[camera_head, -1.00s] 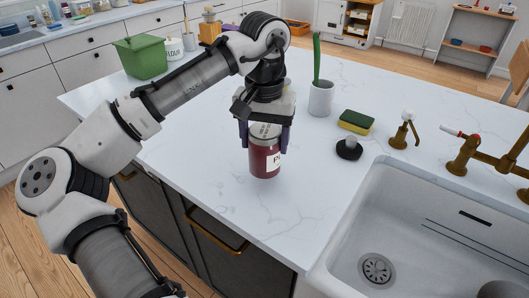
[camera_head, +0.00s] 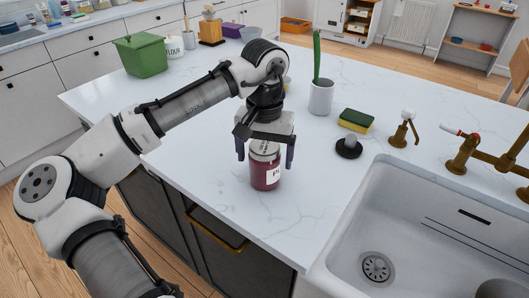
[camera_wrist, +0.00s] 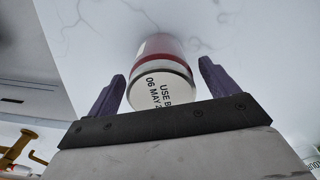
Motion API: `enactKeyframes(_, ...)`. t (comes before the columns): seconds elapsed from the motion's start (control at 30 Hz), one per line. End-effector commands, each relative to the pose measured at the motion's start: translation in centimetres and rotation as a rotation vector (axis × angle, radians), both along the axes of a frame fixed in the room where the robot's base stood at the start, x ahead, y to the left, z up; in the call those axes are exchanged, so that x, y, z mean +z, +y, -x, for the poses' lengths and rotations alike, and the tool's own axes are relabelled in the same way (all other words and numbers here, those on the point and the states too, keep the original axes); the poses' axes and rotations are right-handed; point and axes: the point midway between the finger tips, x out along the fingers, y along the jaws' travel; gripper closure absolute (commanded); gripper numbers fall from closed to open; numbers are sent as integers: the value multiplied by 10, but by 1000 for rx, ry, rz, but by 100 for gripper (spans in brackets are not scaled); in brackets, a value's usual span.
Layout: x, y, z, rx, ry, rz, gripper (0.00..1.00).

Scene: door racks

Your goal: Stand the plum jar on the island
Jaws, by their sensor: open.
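The plum jar (camera_head: 265,172) has a dark red body, a white label and a pale lid. It stands upright on the white marble island top (camera_head: 215,180), left of the sink. My gripper (camera_head: 265,158) is above it, pointing down, with its purple fingers open on either side of the lid. In the wrist view the jar (camera_wrist: 161,62) shows its lid, printed with a use-by date. It sits between the two spread fingers of my gripper (camera_wrist: 160,88), with a gap on each side.
A white cup with a green stem (camera_head: 320,97), a sponge (camera_head: 356,121) and a black round-based item (camera_head: 348,147) stand right of the jar. The sink (camera_head: 345,235) and brass tap (camera_head: 465,155) are at the right. A green bin (camera_head: 140,56) stands at the far left corner.

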Motion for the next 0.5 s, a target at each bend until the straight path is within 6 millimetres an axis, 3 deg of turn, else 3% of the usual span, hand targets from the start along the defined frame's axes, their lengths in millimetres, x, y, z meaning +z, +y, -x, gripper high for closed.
enactKeyframes(0.27, 7, 0, 0, 0, -1, 1, 14)
enactKeyframes(0.5, 54, -1, 0, -1, -4, 2, 14)
